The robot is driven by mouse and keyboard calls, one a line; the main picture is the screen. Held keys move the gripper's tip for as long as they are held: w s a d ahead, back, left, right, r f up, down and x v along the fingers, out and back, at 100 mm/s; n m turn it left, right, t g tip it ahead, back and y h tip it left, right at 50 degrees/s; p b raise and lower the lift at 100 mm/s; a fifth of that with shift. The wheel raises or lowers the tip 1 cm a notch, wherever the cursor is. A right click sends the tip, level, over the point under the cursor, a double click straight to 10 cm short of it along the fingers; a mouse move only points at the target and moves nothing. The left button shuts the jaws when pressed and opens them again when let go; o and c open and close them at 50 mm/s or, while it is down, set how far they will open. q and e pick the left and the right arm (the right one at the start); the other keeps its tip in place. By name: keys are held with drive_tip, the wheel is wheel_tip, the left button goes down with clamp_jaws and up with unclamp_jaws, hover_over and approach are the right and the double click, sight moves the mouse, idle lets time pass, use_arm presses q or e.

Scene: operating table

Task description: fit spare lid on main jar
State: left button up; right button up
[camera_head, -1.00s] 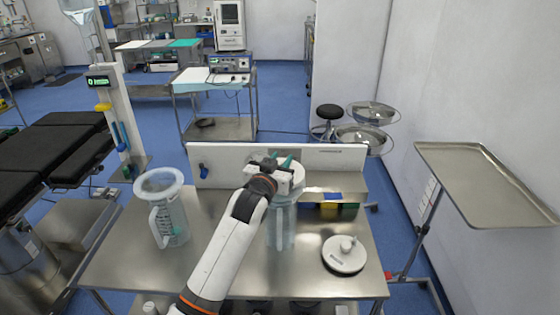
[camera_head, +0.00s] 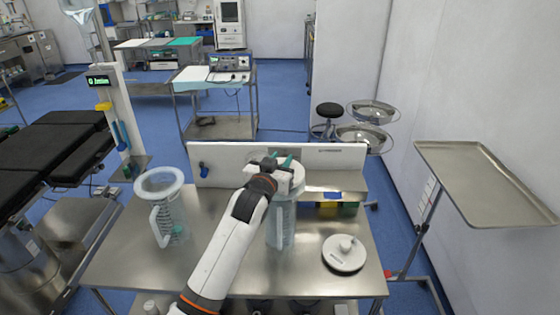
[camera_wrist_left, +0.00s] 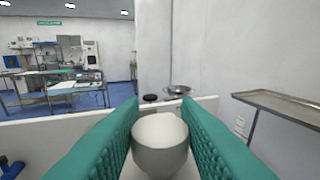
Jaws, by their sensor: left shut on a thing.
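A clear measuring jar (camera_head: 280,232) stands mid-table, with a round white lid (camera_head: 287,196) at its top. My left gripper (camera_head: 283,161) is over this jar, shut on the lid's pale knob (camera_wrist_left: 160,143), which shows between the teal finger pads in the left wrist view. The arm hides part of the lid's rim, so I cannot tell whether it is fully seated. A second jar (camera_head: 168,222), with an open top and a handle, stands at the left of the table. Another white lid (camera_head: 344,254) with a knob lies flat at the right. My right gripper is not in view.
The steel table (camera_head: 128,262) has a raised white back panel (camera_head: 232,158) behind the jars. A steel tray on a stand (camera_head: 480,180) is at the right. The table between the jars is clear.

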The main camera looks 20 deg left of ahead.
use_arm(q)
drive_tip(key=shift+f+b, duration=0.45)
drive_tip(key=shift+f, duration=0.65)
idle(0.4)
drive_tip(key=o, duration=1.1)
drive_tip(key=shift+s, duration=0.15)
drive_tip(key=s, duration=0.4)
drive_tip(key=s+b, duration=0.1)
drive_tip(key=s, duration=0.2)
drive_tip(key=s+b, duration=0.1)
drive_tip(key=s, duration=0.3)
drive_tip(key=shift+s+a+r, duration=0.25)
drive_tip(key=shift+s+r, duration=0.05)
drive_tip(key=shift+s, duration=0.05)
